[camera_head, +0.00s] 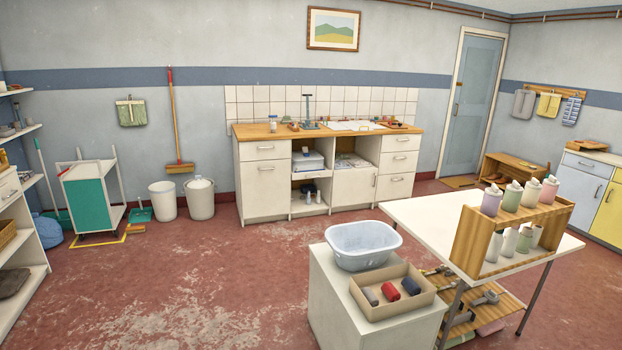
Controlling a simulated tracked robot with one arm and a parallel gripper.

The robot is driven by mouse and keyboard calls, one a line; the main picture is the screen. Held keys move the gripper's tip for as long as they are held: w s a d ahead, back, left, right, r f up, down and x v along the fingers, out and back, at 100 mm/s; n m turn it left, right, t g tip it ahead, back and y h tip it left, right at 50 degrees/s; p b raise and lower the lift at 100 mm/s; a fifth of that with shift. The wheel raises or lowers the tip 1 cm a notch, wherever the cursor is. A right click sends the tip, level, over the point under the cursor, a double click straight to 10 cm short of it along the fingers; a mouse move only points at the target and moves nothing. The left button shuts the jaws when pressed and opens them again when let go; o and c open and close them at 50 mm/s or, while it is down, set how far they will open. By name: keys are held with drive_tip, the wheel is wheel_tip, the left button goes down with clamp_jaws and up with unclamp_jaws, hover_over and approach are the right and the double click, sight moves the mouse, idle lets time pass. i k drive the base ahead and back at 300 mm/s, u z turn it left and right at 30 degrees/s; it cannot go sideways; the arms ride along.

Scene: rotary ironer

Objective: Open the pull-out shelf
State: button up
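A white cabinet unit with a wooden worktop (258,131) stands against the far tiled wall. Its middle has an open bay with a white shelf (311,174) that carries a pale box (308,160). This may be the pull-out shelf; I cannot tell for sure, and it looks pushed in. Bottles stand in the space below it. To its right is another open bay with papers or cloths, above a white door (352,189) with a handle. White drawers flank both bays. My gripper is not in view, and the cabinet is well across the room.
Bare red floor (220,255) lies in front of the cabinet. A white table (415,212) with a wooden bottle rack (470,245) and a low white cabinet (335,290) with a basin (363,243) stand at front right. Buckets (162,200) and a green cart (88,205) stand left.

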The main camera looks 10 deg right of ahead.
sight(325, 172)
drive_tip(key=u, duration=0.1)
drive_tip(key=i, duration=5.8)
drive_tip(key=z, duration=0.4)
drive_tip(key=i, duration=2.45)
drive_tip(key=z, duration=0.15)
